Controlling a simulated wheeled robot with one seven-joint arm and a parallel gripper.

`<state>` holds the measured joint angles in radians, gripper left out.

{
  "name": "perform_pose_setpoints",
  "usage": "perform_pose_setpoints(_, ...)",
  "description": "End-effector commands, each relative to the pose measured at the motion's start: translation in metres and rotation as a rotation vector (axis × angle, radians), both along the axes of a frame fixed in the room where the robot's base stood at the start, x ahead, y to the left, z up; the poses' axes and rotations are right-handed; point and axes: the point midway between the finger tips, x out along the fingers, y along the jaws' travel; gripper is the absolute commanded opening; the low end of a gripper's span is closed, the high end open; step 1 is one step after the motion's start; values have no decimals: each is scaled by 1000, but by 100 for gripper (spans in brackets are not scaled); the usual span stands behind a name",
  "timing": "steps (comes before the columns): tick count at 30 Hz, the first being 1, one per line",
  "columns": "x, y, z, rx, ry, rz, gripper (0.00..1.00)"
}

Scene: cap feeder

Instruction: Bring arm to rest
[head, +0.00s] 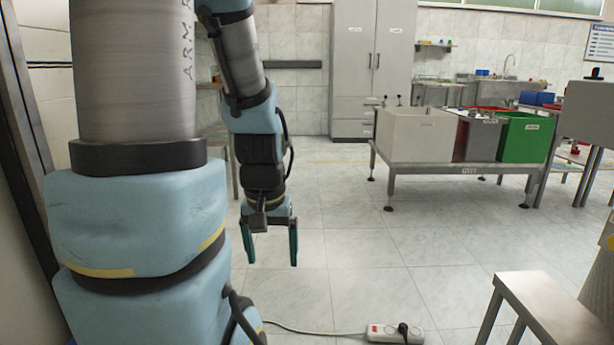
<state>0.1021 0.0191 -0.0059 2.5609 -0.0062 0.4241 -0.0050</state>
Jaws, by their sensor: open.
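My arm fills the left side of the head view, with thick blue and grey links close to the camera. My gripper (270,248) hangs from the end of the arm and points down over the tiled floor. Its two dark green fingers are spread apart, and only floor shows between them. The gripper is open and empty, and nothing touches it. Part of the forearm is cut off by the top edge of the picture.
A low metal stand holds a white bin (415,137), a red one and a green bin (524,138). A power strip (394,333) with a cable lies on the floor in front. A metal stool or bench (552,310) stands at lower right. Tall grey cabinets (352,62) stand behind. The central floor is clear.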

Motion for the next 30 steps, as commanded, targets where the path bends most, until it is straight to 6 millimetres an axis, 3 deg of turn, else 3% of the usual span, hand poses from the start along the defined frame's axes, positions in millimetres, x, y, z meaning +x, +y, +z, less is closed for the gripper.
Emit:
perform_pose_setpoints(1,0,0,22,0,0,-1,89)
perform_pose_setpoints(24,1,0,256,0,-1,-2,89)
perform_pose_setpoints(30,1,0,309,0,-1,-2,89)
